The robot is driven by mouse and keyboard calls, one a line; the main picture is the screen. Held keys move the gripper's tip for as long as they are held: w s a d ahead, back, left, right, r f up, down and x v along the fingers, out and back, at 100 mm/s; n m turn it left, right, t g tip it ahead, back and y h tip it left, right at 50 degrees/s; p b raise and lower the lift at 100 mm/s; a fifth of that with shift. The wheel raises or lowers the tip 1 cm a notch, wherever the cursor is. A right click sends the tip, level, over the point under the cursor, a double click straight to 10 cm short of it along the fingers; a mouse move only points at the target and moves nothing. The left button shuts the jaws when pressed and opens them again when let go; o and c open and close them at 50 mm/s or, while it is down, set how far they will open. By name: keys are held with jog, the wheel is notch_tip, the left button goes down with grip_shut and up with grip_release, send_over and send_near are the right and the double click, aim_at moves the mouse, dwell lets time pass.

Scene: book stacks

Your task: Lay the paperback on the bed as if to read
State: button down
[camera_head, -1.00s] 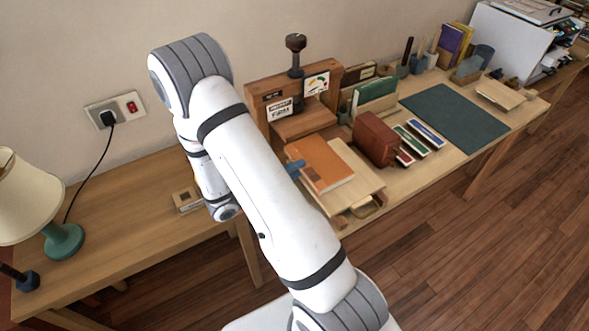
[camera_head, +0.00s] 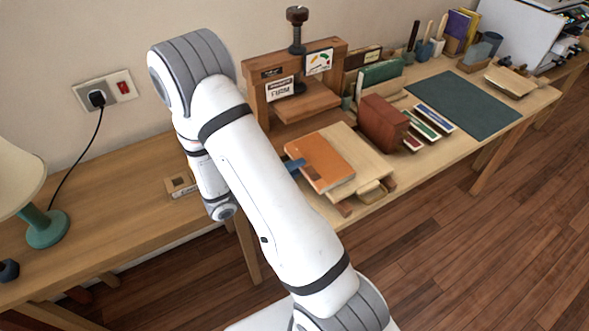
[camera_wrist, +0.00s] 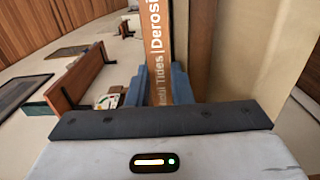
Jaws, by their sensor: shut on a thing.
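The orange paperback (camera_head: 322,161) is held by its spine, cover up, over the left part of a pale wooden board on the bench. I cannot tell whether it touches the board. My gripper's blue fingers (camera_head: 295,165) show at its left edge, beyond my arm. In the wrist view, my gripper (camera_wrist: 160,85) is shut on the paperback's spine (camera_wrist: 157,45), with white lettering between the fingers. The pale board (camera_head: 372,152), perhaps the bed, shows to the paperback's right. A wooden screw press (camera_head: 300,90) with a "FIRM" card and a coloured gauge stands behind.
A brown box-like block (camera_head: 382,122) and several slim books (camera_head: 430,124) stand right of the board. A dark green mat (camera_head: 464,103) lies clear beyond them. A lamp (camera_head: 45,225) stands on the left table. The wooden floor at right is free.

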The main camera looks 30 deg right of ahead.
jog(key=shift+f+b, duration=0.3)
dwell(0.6)
jog(key=c, duration=1.2)
grip_release()
jog(key=shift+a, duration=0.15)
jog(key=a+b, duration=0.1)
jog(key=a, duration=0.5)
jog(key=shift+s+a+b, duration=0.15)
jog(key=shift+a+b, duration=0.15)
jog(key=shift+a, duration=0.1)
grip_shut()
dwell(0.7)
